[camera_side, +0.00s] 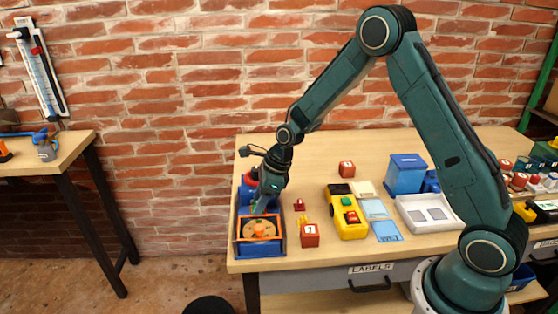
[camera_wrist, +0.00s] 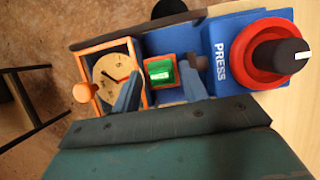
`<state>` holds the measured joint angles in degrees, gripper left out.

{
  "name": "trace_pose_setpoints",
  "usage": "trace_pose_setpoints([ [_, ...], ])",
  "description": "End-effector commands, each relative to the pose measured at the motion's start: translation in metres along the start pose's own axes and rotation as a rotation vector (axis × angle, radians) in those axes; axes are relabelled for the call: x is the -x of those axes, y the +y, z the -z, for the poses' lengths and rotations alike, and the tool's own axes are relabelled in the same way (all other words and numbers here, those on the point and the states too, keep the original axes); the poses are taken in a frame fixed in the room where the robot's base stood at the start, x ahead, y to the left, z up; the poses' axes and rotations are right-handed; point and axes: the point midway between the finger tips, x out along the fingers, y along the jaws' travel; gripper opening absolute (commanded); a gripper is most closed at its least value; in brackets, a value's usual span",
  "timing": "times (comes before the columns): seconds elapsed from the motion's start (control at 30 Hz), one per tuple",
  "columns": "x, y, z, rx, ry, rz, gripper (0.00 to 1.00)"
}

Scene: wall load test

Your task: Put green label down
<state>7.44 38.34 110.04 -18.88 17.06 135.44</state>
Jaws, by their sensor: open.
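The green label (camera_wrist: 160,73) is a small green block with pale writing, lying in an orange-red framed spot of the blue device in the wrist view. My gripper (camera_wrist: 161,82) is open, with one blue-grey finger on each side of the green label. I cannot tell if the fingers touch it. In the side view my gripper (camera_side: 263,206) is low over the blue device (camera_side: 279,246) at the table's left end, and the green label is mostly hidden there.
An orange-framed dial (camera_wrist: 107,70) lies left of the label, and a red PRESS knob (camera_wrist: 272,55) stands to its right. A red cube (camera_side: 310,235), a yellow device (camera_side: 347,219), blue cards (camera_side: 386,231) and a white tray (camera_side: 428,213) are farther right on the table.

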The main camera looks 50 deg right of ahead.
Motion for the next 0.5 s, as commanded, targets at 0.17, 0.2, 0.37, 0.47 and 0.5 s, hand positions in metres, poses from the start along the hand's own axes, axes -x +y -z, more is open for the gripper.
trace_pose_setpoints([
  [0.17,0.007,0.000,-0.001,0.000,-0.001,0.001,0.44],
  [0.2,0.010,0.000,-0.002,0.000,-0.002,0.001,0.44],
  [0.37,0.025,0.000,-0.002,0.001,-0.002,0.002,0.44],
  [0.47,0.039,0.000,-0.002,0.000,-0.003,0.002,0.44],
  [0.5,0.045,-0.001,-0.002,0.000,-0.003,0.003,0.44],
])
